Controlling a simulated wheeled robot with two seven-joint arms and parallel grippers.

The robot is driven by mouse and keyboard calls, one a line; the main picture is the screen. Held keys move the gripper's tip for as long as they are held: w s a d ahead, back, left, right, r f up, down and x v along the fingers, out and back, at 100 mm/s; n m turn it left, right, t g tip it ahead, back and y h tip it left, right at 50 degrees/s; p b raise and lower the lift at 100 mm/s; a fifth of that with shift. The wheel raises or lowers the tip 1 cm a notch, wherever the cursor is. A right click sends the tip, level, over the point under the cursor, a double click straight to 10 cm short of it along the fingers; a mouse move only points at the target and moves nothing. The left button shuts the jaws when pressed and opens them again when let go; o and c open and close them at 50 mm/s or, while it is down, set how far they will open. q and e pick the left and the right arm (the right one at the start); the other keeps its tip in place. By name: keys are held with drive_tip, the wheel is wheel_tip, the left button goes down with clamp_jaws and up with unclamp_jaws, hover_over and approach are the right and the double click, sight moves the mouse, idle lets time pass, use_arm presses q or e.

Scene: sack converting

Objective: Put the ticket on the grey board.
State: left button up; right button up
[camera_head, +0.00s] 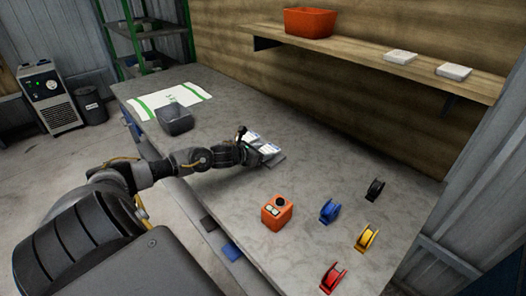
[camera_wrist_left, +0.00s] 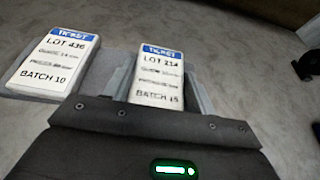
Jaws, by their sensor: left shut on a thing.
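My left gripper (camera_head: 262,150) is over the middle of the bench, and its jaws (camera_wrist_left: 163,88) are shut on a ticket. This held ticket (camera_wrist_left: 158,75) is a white block with a blue top band, reading LOT 214 and BATCH 15. A second ticket (camera_wrist_left: 54,60), reading LOT 436 and BATCH 10, lies to its left on the grey board (camera_wrist_left: 105,72). In the head view the grey board (camera_head: 277,159) shows only partly beside the gripper. I cannot tell whether the held ticket touches the board. My right gripper is not in view.
An orange button box (camera_head: 276,212) and several tape rolls, including a blue one (camera_head: 329,211), stand on the bench's near right. A dark tray (camera_head: 175,119) and a green-striped white sheet (camera_head: 197,92) are at the far left. A shelf (camera_head: 350,50) overhangs the back.

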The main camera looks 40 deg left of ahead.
use_arm(q)
drive_tip(key=shift+f, duration=0.15)
drive_tip(key=o, duration=0.8)
drive_tip(key=shift+o, duration=1.4)
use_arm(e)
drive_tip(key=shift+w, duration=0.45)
use_arm(q)
drive_tip(key=shift+r, duration=0.2)
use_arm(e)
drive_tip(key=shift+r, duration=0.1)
